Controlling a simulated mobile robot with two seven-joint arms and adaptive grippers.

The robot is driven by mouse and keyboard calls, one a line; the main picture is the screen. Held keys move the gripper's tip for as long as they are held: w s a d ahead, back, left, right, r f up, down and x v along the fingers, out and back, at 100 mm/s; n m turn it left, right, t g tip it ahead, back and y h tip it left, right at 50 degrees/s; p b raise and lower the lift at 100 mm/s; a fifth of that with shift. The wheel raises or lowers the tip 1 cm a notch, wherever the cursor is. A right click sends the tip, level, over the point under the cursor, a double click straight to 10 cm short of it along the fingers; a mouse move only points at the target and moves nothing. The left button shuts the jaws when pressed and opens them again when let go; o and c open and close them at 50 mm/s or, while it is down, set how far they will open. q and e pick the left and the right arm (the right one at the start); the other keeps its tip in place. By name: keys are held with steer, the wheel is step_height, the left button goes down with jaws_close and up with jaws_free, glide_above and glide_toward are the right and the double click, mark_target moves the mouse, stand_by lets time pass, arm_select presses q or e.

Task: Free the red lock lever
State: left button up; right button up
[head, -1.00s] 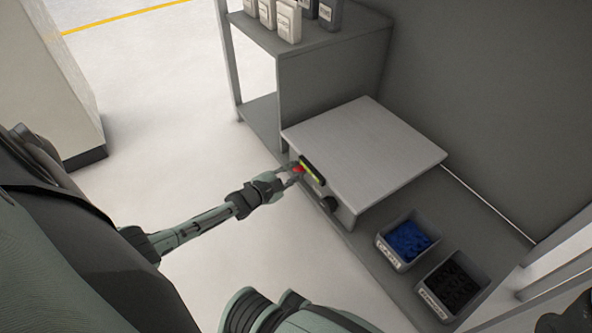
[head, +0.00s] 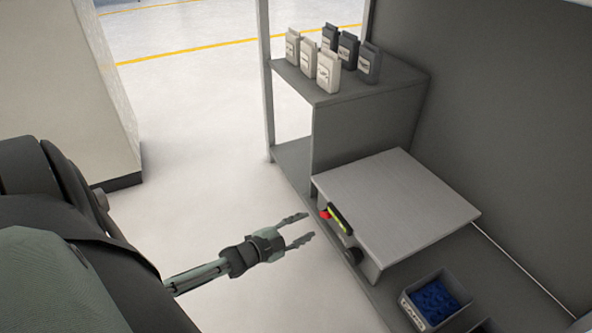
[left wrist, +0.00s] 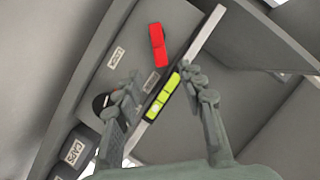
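The red lock lever (head: 324,214) is on the front face of a grey box (head: 395,200) on the bench. It also shows in the left wrist view (left wrist: 158,45), near a label that seems to read LOCK. A yellow-green handle (head: 340,219) on a dark mount sits beside it at the box's top edge. My left gripper (head: 307,227) is open and empty, with its fingers spread and pointing at the box front, a short gap from the lever. In the left wrist view the lever lies beyond the fingertips. My right gripper is not in view.
A black knob (head: 353,256) is lower on the box front. A bin of blue parts (head: 434,300) stands to the right. A shelf (head: 345,90) behind holds several white and dark containers. A bin labelled CAPS (left wrist: 72,152) shows in the wrist view. The floor left of the bench is clear.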

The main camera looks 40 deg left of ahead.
arm_select(q)
steer(key=shift+v, duration=1.55)
